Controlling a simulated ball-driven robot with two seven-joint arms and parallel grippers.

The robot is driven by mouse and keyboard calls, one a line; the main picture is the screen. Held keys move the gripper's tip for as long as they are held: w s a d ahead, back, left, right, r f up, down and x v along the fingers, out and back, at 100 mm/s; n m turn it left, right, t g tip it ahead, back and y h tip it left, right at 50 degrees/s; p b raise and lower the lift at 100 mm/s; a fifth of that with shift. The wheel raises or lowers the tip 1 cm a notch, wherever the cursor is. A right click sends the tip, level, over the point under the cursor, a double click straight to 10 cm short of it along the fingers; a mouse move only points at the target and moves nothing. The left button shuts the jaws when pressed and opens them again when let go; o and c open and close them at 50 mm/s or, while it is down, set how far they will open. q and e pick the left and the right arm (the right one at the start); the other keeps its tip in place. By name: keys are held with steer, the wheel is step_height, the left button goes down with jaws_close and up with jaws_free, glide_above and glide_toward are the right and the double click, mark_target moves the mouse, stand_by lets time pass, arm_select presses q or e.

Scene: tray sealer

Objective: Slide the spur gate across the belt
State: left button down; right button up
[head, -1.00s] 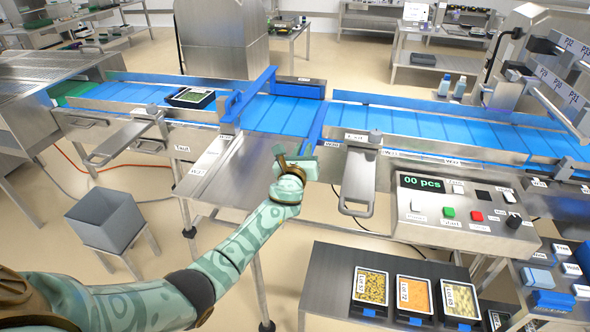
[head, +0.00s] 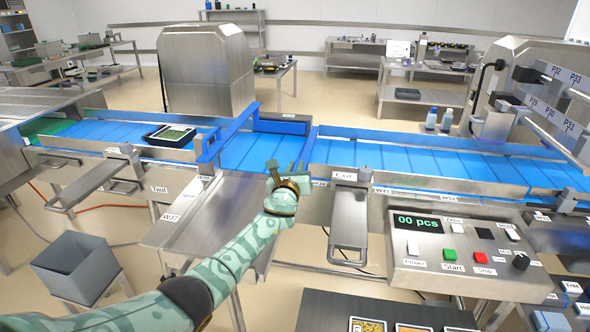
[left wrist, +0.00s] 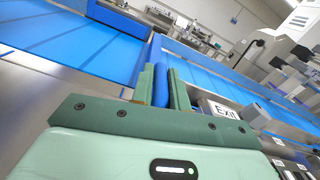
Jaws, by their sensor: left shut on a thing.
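The spur gate appears to be the narrow blue bar (head: 307,146) at the right side of the open blue belt section, left of the Exit label. My left gripper (head: 287,172) is shut on its near end, at the belt's front edge. The left wrist view shows the bar (left wrist: 160,84) between the two green fingers (left wrist: 163,92), running away along them. My fingers hide part of the near end in the head view. A second, longer blue bar (head: 228,133) lies slantwise across the belt to the left. My right gripper is not in view.
A black tray (head: 170,136) with green contents sits on the blue belt (head: 262,150) at left. The Exit handle plate (head: 348,225) juts out right of my gripper. The control panel (head: 460,245) stands farther right. A grey bin (head: 78,265) stands low at left.

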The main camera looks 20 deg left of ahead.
arm_select(q)
steer(key=c, duration=1.5)
jaws_free()
steer(key=shift+w+r, duration=0.1)
steer(key=shift+r, duration=0.1)
steer(key=shift+o, duration=0.5)
steer(key=shift+w+f, duration=0.2)
steer(key=shift+w, duration=0.05)
steer(key=p+v, duration=0.6)
steer(key=v, duration=1)
steer(key=shift+s, duration=0.25)
steer(key=shift+f, duration=0.1)
